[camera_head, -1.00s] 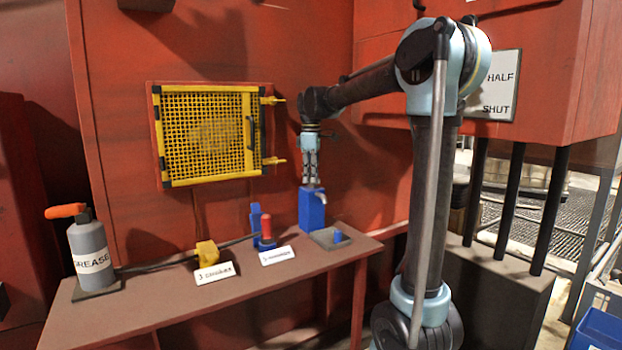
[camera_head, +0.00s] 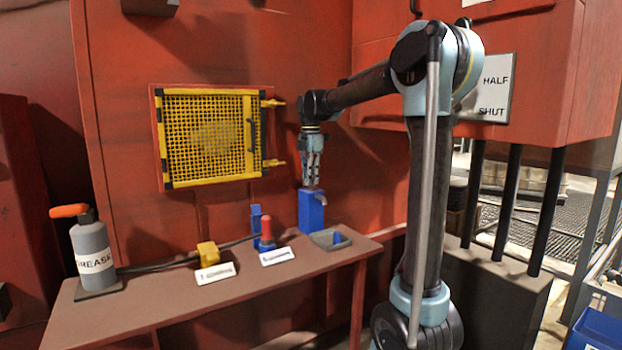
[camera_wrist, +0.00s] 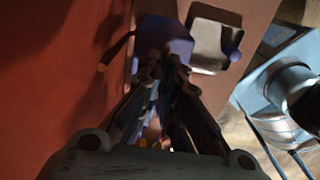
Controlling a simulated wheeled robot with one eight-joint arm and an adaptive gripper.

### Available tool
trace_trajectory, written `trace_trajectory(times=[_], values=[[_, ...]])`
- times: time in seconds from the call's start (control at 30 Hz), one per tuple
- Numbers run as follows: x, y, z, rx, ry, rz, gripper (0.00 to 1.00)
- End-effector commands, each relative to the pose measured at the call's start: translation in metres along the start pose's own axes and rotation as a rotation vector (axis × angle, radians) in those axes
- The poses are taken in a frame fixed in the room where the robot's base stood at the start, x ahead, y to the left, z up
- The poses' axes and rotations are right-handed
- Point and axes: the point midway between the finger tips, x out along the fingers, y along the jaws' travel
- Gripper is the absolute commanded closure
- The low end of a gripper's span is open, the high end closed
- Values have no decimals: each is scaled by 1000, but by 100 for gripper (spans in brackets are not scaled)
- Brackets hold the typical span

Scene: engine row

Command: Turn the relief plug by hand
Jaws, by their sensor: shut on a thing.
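A blue block (camera_head: 312,213) stands upright at the back right of the bench, with a small grey spout on its right side. My gripper (camera_head: 312,186) points straight down at the top of this block, its fingers closed together there. The relief plug is hidden between and under the fingertips, so its shape and angle cannot be told. In the wrist view, my gripper (camera_wrist: 163,62) is dark and its fingers converge over the blue block (camera_wrist: 178,47), which shows partly behind them.
A grey tray (camera_head: 318,240) with a blue piece lies right of the block. A red-topped blue fitting (camera_head: 266,235), a yellow block (camera_head: 208,252), small labels and a grease canister (camera_head: 92,248) stand to the left. A yellow mesh guard (camera_head: 212,137) is on the wall behind.

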Motion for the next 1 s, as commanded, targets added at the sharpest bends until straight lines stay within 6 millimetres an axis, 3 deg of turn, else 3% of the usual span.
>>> trace_trajectory(times=[0.57, 0.7, 1.0], values=[[6, -1, 6, -33, -7, -9, 100], [6, 0, 6, -33, -7, -9, 74], [3, -1, 2, -36, -7, -3, 74]])
